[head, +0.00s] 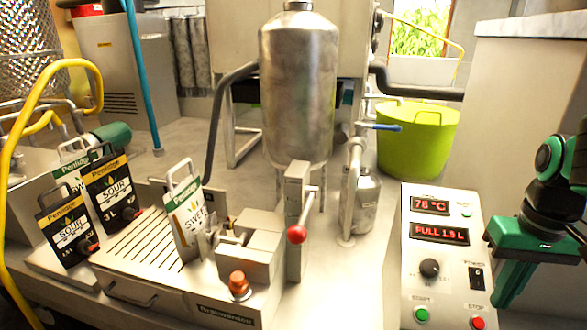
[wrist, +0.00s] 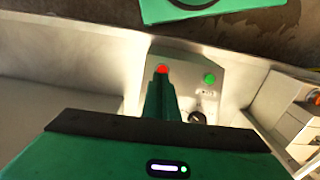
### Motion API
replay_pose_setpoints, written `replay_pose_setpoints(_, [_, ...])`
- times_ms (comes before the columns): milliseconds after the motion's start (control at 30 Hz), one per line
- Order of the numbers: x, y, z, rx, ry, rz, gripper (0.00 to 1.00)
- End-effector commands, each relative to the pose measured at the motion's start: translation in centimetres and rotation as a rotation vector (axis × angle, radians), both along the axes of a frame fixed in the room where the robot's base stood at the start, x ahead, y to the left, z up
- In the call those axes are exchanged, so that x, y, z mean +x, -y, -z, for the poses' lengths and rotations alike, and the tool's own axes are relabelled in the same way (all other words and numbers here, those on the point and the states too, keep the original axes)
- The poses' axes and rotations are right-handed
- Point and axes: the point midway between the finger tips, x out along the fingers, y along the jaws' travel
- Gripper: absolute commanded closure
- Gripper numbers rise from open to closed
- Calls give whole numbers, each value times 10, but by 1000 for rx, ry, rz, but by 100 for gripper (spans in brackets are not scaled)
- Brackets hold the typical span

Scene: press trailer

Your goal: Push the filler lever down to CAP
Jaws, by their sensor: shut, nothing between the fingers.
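The filler lever has a red ball knob (head: 297,234) and stands at the front of the filler's upright steel column (head: 297,190) in the head view. The knob is at about mid-height of the column; no CAP mark is readable. A white pouch labelled SWE… (head: 187,212) stands just left of the filler block. My gripper (head: 503,300) is green, shut and empty, at the far right of the head view, well right of the lever. In the wrist view, my gripper (wrist: 161,78) points at the control panel, its tip in line with the red button.
The control panel (head: 440,262) reads 78 °C and FULL, with a dial, green START and red STOP buttons. A steel tank (head: 299,95) rises behind the lever. An orange button (head: 238,283) sits before the filler.

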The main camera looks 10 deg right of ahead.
Motion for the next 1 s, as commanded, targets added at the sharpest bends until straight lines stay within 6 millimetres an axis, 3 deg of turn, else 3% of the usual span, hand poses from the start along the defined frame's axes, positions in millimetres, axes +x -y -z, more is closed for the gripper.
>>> replay_pose_setpoints(167, [61, -31, -37, -9, 1, -539, 100])
replay_pose_setpoints(267, [94, -60, -59, -13, 2, -882, 100])
replay_pose_setpoints(500, [155, -152, -105, -14, 1, -1710, 100])
replay_pose_setpoints(633, [175, -213, -128, -11, 1, -2159, 100])
replay_pose_setpoints(800, [183, -286, -151, -5, 3, -2667, 100])
replay_pose_setpoints(1000, [181, -336, -166, 1, 8, -3022, 100])
